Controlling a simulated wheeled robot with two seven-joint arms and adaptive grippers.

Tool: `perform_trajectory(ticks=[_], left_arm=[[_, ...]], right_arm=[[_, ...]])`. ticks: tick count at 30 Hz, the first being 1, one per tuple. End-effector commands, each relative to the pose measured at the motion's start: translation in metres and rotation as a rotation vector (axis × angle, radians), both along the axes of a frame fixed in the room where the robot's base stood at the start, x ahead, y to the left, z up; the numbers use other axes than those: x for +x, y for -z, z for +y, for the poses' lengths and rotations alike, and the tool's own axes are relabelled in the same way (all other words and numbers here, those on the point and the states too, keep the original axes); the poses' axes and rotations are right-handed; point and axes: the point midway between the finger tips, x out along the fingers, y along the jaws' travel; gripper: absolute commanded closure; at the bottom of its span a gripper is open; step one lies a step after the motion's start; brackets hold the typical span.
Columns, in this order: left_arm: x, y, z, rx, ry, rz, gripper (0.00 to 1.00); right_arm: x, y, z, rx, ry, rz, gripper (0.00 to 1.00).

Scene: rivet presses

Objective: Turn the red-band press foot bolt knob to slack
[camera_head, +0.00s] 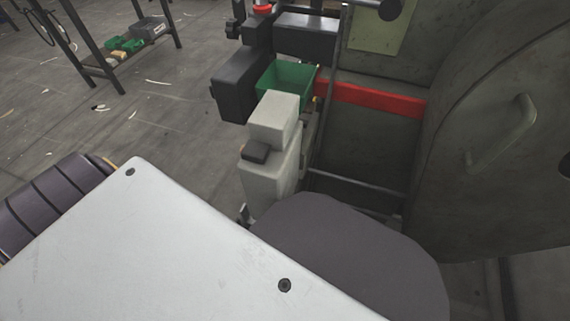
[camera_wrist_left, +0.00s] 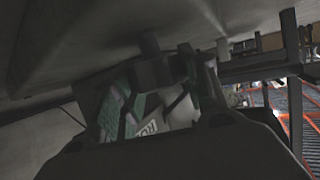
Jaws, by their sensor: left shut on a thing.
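The red-band press (camera_head: 375,99) stands at the right of the head view, a large grey-green machine with a red stripe across it. In the left wrist view, the underside of a grey machine body (camera_wrist_left: 75,45) fills the top. A short dark knob (camera_wrist_left: 151,47) hangs down from it. My left gripper (camera_wrist_left: 170,72) is shut on this knob from below. Its fingers hide most of the knob, so its turn angle cannot be read. My left gripper does not show in the head view, and my right gripper is in neither view.
A green bin (camera_head: 287,79) and a pale grey block-shaped unit (camera_head: 270,165) stand against the press. A curved grey cover with a handle (camera_head: 503,132) is at the far right. A dark rack (camera_head: 125,50) with small bins stands at the back left. The floor between is mostly open.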

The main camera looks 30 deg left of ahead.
Motion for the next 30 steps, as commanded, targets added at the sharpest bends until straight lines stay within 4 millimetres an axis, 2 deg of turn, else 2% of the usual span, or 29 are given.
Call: perform_trajectory(ticks=[6,16,17,21,30], left_arm=[[0.0026,-0.0022,-0.0004,-0.003,-0.044,-0.003,0.8],[0.0023,-0.0018,0.0,-0.002,-0.047,-0.004,0.8],[0.0023,-0.0018,0.0,-0.002,-0.047,-0.004,0.52],[0.0014,-0.0012,0.0001,-0.002,-0.047,-0.002,0.34],[0.0001,-0.0004,0.0004,-0.001,-0.046,0.0,0.34]], right_arm=[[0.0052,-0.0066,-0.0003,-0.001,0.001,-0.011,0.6],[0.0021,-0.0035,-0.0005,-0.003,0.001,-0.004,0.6],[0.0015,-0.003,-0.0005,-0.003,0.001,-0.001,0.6],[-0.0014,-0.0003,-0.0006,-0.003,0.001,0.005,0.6],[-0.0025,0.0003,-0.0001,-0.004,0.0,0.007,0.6]])
